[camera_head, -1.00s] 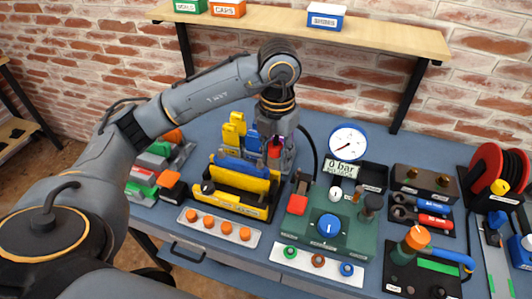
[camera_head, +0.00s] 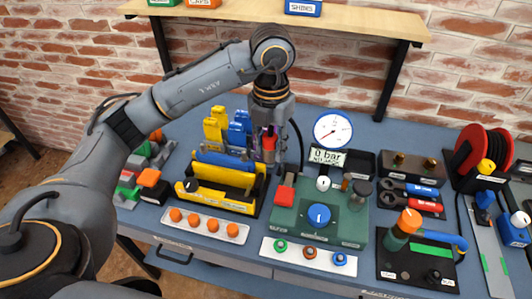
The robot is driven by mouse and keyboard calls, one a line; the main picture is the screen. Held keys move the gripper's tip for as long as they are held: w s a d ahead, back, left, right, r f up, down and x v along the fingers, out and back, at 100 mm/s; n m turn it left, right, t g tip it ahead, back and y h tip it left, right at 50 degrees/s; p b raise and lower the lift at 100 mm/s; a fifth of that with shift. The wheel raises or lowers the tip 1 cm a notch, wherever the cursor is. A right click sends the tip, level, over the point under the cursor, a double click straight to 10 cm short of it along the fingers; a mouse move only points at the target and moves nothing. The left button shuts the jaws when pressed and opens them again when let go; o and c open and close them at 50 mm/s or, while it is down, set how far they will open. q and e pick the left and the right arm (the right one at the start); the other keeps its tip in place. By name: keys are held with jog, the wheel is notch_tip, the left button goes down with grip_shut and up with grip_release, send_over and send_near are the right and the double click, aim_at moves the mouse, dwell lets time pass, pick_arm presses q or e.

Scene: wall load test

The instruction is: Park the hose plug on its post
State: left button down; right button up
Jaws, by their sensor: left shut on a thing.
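My left gripper (camera_head: 268,132) points down above the back of the bench, behind the yellow cradle. It is shut on a small red piece, which appears to be the hose plug (camera_head: 268,144); the fingers partly cover it. A black hose (camera_head: 299,140) arcs down just right of the gripper, toward the green pump panel. A small brown post (camera_head: 346,182) and a dark knobbed post (camera_head: 360,190) stand on the panel's right side. I cannot tell which post belongs to the plug. My right gripper is out of view.
The yellow cradle (camera_head: 218,198) stands in front of the gripper, with upright yellow and blue blocks (camera_head: 238,130) beside it. The green panel (camera_head: 290,212) has a blue knob (camera_head: 318,214). A gauge (camera_head: 332,130) reads 0 bar. The shelf (camera_head: 360,22) is above.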

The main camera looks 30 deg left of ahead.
pick_arm(q)
jog(key=w+f+b, duration=0.2)
jog(key=w+f, duration=0.2)
jog(key=w, duration=0.1)
jog(key=w+a+f+b, duration=0.1)
jog(key=w+f+b, duration=0.2)
jog(key=w+f, duration=0.1)
jog(key=w+a+f+b, duration=0.1)
jog(key=w+f+b, duration=0.1)
jog(key=w+f, duration=0.2)
jog(key=shift+w+a+f, duration=0.1)
jog(key=shift+w+a, duration=0.05)
jog(key=shift+w, duration=0.5)
jog(key=shift+w+a+f, duration=0.1)
jog(key=shift+w, duration=0.5)
notch_tip(320, 180, down, 4)
jog(key=shift+w+b, duration=0.15)
jog(key=shift+b, duration=0.9)
jog(key=shift+f, duration=0.45)
jog(key=shift+f, duration=0.2)
jog(key=shift+f+b, duration=0.7)
jog(key=shift+f, duration=0.3)
jog(key=shift+f, duration=0.1)
jog(key=c, duration=0.6)
grip_release()
jog(key=shift+o, duration=0.2)
